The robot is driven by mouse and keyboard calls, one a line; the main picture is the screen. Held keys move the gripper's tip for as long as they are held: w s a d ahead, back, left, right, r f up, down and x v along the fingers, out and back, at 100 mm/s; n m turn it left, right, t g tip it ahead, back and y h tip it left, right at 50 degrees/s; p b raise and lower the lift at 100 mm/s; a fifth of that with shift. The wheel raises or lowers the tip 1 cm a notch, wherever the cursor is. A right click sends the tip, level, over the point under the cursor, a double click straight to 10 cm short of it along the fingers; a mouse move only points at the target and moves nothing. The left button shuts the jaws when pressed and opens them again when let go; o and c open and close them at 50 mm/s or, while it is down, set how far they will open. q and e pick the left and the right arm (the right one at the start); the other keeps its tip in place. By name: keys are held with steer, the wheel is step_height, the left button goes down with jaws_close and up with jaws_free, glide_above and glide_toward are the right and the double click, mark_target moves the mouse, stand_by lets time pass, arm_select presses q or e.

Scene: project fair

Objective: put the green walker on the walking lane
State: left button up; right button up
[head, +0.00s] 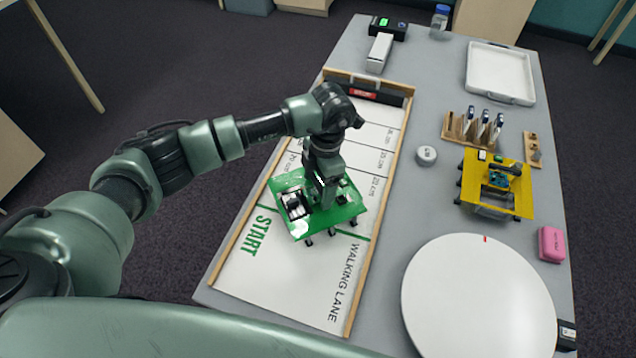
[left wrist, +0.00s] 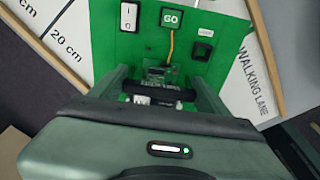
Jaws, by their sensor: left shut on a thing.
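The green walker (head: 345,214) is a flat green board with short dark legs. It is over the walking lane (head: 290,285), a white framed board, across the green START line. I cannot tell if its feet touch the lane. My left gripper (head: 323,203) points down from above and is shut on the walker's middle part. In the left wrist view the walker (left wrist: 115,55) shows a white switch, a GO button and a circuit board between the fingers (left wrist: 160,90). The gripper hides part of its top. My right gripper is not in view.
Right of the lane stand a small grey weight (head: 426,155), a yellow walker (head: 522,203), a wooden tool rack (head: 470,132), a pink box (head: 551,244) and a big white disc (head: 480,300). A white tray (head: 500,72) is at the back. The lane's near end is clear.

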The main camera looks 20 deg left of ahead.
arm_select(q)
steer(key=o, duration=1.5)
steer(key=shift+o, duration=0.2)
steer(key=shift+r, duration=0.45)
step_height(320, 180, up, 11)
steer(key=d+b, duration=0.1)
steer(key=b, duration=0.1)
steer(key=shift+w+b, duration=0.35)
steer(key=shift+w, duration=0.1)
steer(key=shift+r, duration=0.1)
